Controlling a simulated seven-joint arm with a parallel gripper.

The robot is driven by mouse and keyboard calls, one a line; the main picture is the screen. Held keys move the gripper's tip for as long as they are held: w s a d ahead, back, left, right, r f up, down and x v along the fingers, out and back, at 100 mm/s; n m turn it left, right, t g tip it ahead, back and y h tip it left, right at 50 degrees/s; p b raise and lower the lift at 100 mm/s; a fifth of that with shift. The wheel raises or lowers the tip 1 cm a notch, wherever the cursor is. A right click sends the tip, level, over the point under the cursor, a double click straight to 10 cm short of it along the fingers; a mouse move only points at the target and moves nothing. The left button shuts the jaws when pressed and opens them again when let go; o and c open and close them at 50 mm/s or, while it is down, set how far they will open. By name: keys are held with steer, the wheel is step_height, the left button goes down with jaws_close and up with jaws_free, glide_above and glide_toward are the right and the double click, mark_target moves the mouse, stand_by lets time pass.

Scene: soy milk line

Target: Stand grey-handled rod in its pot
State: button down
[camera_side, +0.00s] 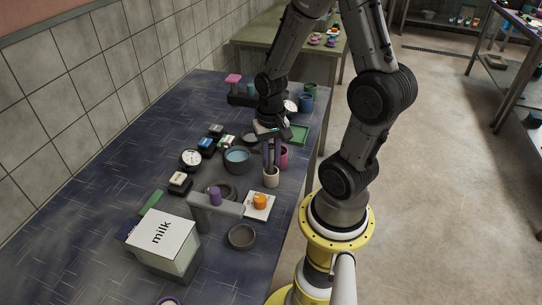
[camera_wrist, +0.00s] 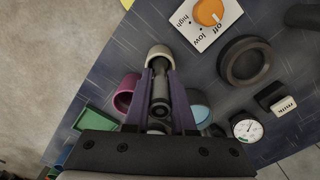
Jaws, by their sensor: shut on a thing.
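My gripper (camera_side: 271,163) points straight down over the cream pot (camera_side: 271,181) near the right edge of the blue table. In the wrist view my gripper (camera_wrist: 159,75) has its two purple fingers shut on the grey-handled rod (camera_wrist: 160,92), which shows dark grey between them. The rod's far end lines up with the mouth of the cream pot (camera_wrist: 157,50). I cannot tell how deep the end is in the pot. In the side view the fingers mostly hide the rod.
A magenta pot (camera_side: 284,156) and a larger grey pot with blue contents (camera_side: 237,165) stand close by. A white plate with an orange knob (camera_side: 260,201), a grey bracket (camera_side: 203,212), a dark bowl (camera_side: 241,238) and a milk box (camera_side: 163,238) stand nearer the camera.

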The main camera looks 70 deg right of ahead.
steer(key=c, duration=0.7)
jaws_free()
step_height(320, 180, up, 14)
steer(key=shift+f, duration=0.1)
stand_by(0.7)
steer(key=shift+w+a+r, duration=0.2)
steer(key=shift+a, duration=0.15)
steer(key=s+a+r+n+t, duration=0.1)
steer(key=a+n+t, duration=0.1)
steer(key=a+n, duration=0.1)
steer(key=s+a+r+n+t, duration=0.1)
steer(key=a+r+n, duration=0.1)
steer(key=a+n, duration=0.2)
steer(key=s+a+r+n+t, duration=0.1)
steer(key=a+r+n+t, duration=0.1)
steer(key=a+n, duration=0.1)
steer(key=shift+s+a+n+t, duration=0.3)
steer(key=shift+a+n, duration=0.1)
steer(key=shift+a, duration=0.25)
